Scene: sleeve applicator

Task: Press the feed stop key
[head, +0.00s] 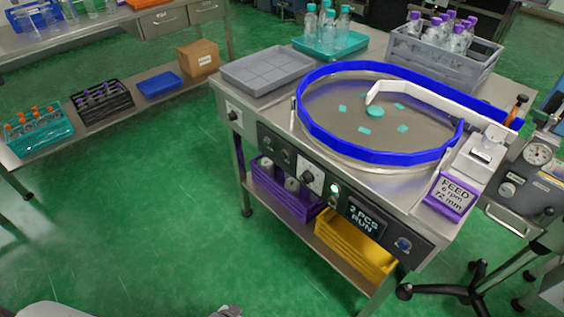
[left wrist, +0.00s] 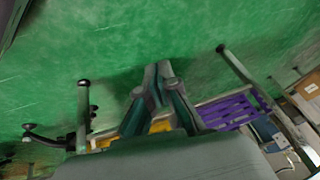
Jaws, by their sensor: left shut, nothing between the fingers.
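The feeding machine has a steel front panel (head: 280,150) with several knobs, a green lit button (head: 335,188), a dark display (head: 366,218) reading "2 PCS RUN" and a round blue control (head: 403,243). A purple-framed sign (head: 452,195) reads "FEED 6 rpm 72 mm". I cannot tell which control is the feed stop key; no label for it is readable. My left gripper (left wrist: 157,78) is shut and empty in the left wrist view, apart from the panel. My right gripper is not in view.
On top, a blue-rimmed round table (head: 320,125) holds several teal pieces. A grey tray (head: 265,68) and a bottle crate (head: 440,55) stand behind. Purple (head: 285,190) and yellow (head: 350,245) crates sit on the lower shelf. Green floor (head: 150,210) is clear in front.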

